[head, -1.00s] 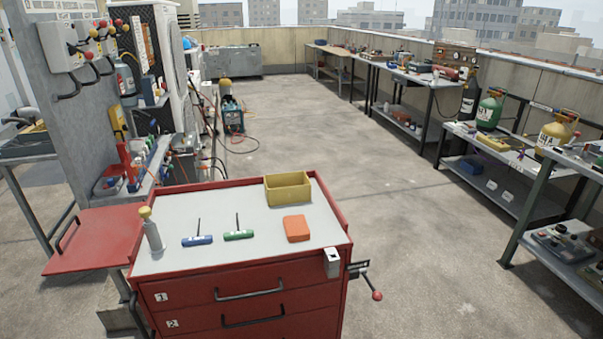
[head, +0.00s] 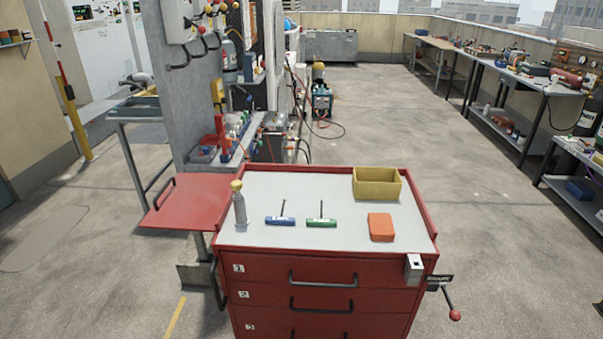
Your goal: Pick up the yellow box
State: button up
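The yellow box (head: 377,186) is an open-topped bin. It stands upright at the back right corner of the white top (head: 300,187) of a red tool cabinet (head: 322,270). Its inside looks empty from what shows. My gripper is not in view, so its place relative to the box does not show.
An orange block (head: 381,227) lies just in front of the box. Blue (head: 280,221) and green (head: 321,222) T-handled tools and a grey bottle with a yellow cap (head: 239,206) are to the left. A raised red rim edges the top. A red side shelf (head: 192,203) sticks out left.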

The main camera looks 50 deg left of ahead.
aim_at(368, 183)
jog(key=u, duration=1.4)
